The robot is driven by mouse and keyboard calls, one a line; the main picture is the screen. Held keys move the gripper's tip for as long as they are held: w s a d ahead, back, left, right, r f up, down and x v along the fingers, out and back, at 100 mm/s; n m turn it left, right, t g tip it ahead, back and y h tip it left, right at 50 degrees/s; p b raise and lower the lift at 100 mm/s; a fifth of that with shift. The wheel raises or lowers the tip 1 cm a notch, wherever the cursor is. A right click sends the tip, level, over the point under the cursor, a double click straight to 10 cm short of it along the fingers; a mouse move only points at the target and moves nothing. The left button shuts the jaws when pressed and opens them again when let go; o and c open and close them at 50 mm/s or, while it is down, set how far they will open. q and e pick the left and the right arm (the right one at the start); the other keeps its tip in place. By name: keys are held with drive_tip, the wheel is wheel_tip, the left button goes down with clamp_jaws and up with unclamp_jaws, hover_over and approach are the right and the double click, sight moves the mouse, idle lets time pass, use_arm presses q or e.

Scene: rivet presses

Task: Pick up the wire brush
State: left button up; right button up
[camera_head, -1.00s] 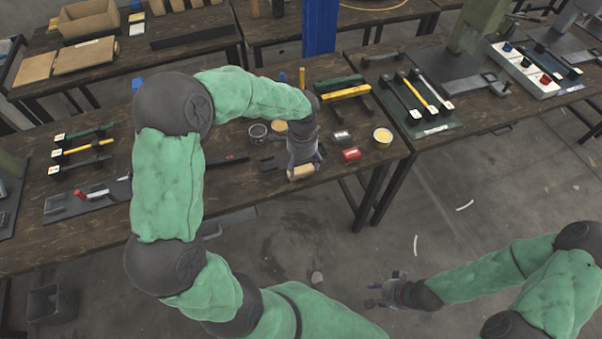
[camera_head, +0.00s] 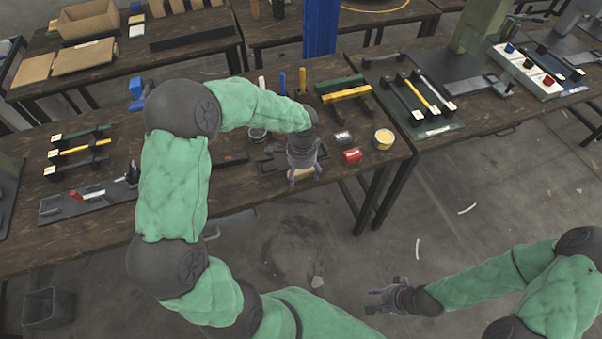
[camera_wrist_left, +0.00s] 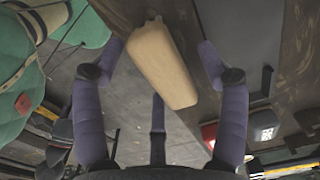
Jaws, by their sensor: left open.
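The wire brush shows as a tan wooden block (camera_wrist_left: 163,62) in the left wrist view, lying near the table's front edge; no bristles are visible. In the head view only a small tan part (camera_head: 301,173) shows below my left gripper (camera_head: 305,180). My left gripper is open, with its fingers (camera_wrist_left: 160,75) spread on either side of the block. Clear gaps show between block and fingers. My right gripper (camera_head: 371,300) hangs over the floor, away from the table, its small fingers apparently apart and empty.
Yellow and green bars (camera_head: 346,94) lie behind.

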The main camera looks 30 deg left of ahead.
use_arm(q)
drive_tip(key=shift+f, duration=0.15)
drive_tip(key=c, duration=1.3)
